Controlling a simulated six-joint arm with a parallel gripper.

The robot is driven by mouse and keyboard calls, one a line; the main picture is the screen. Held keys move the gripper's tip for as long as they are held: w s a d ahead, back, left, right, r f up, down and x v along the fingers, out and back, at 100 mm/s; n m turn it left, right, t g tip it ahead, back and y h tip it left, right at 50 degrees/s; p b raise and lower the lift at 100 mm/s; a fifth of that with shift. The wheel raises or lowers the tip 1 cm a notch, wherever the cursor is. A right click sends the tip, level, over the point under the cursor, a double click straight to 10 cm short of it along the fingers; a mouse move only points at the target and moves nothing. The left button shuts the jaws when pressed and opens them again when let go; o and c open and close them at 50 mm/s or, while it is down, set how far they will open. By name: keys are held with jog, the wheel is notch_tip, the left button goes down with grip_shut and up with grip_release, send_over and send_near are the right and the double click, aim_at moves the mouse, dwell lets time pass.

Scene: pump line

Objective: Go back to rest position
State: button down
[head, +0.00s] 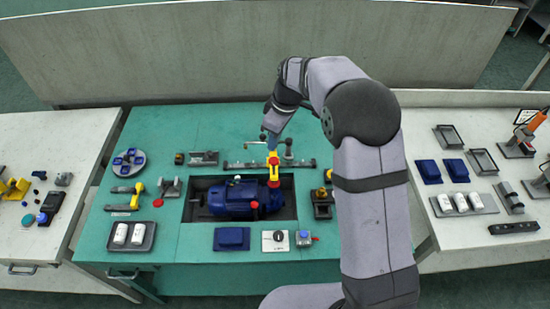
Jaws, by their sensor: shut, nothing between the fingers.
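My gripper (271,143) points down over the middle of the green bench (180,265), at the far side of the blue pump motor (232,197). It is small in this view, and its fingers look closed with nothing held between them. The motor lies in a dark recess (190,207) in the bench. My arm reaches up from the lower right and bends over toward the bench, hiding part of its right side.
A metal rail (238,165) with handles lies behind the motor. A round tray (129,162) with blue parts and a tray of white pieces (131,236) are at left. A blue block (232,238) is in front. Side tables (60,130) hold parts; a grey partition (150,50) stands behind.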

dwell(0.3)
jog(key=m, duration=0.3)
jog(key=shift+w, duration=0.4)
jog(key=s+d+f+m+g+h, duration=0.1)
jog(key=s+d+f+m, duration=0.25)
jog(key=s, duration=0.45)
jog(key=s+d+f+m+g+h, duration=0.1)
jog(key=s+d+f+m+g, duration=0.2)
jog(key=s, duration=0.5)
jog(key=s+d+r+m, duration=0.1)
jog(key=s+d, duration=0.1)
jog(key=s, duration=0.5)
jog(key=s+d+m, duration=0.1)
jog(key=s+d, duration=0.2)
jog(key=s, duration=0.4)
jog(key=shift+w+d+r+m+t, duration=0.1)
jog(key=shift+w+d+r+t, duration=0.15)
jog(key=shift+r+t, duration=0.35)
jog(key=shift+w+d+r+m+t, duration=0.1)
jog(key=shift+w+d+r+t, duration=0.25)
jog(key=shift+r, duration=0.5)
jog(key=shift+w+d+r+m+t, duration=0.1)
jog(key=shift+w+d+r+t, duration=0.1)
jog(key=shift+r+t, duration=0.4)
